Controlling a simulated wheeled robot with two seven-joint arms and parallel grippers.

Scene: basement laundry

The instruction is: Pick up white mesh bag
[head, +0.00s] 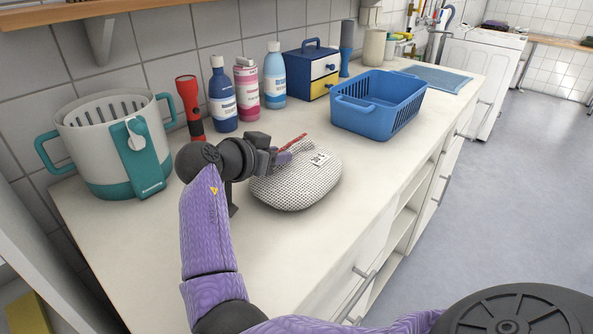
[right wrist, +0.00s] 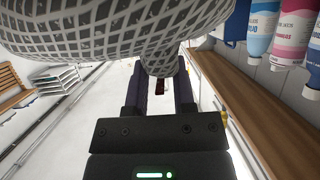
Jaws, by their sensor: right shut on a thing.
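The white mesh bag (head: 297,186) is rounded and plump, with a small printed tag and a red strip at its top. It is over the counter's front middle; I cannot tell if it rests on the top or hangs just above it. My right gripper (head: 281,158) is at its upper left side, shut on it. In the right wrist view the bag's mesh (right wrist: 110,35) fills the upper part, in front of the gripper's two fingers (right wrist: 160,90). The fingertips' hold is partly hidden by the bag. My left gripper is not in view.
On the counter (head: 150,240) stand a white-and-teal bucket (head: 90,150), a red flashlight (head: 190,105), several bottles (head: 247,90), a small drawer box (head: 312,70) and a blue basket (head: 375,110). A wall shelf (head: 60,14) is above. The counter's front left is clear.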

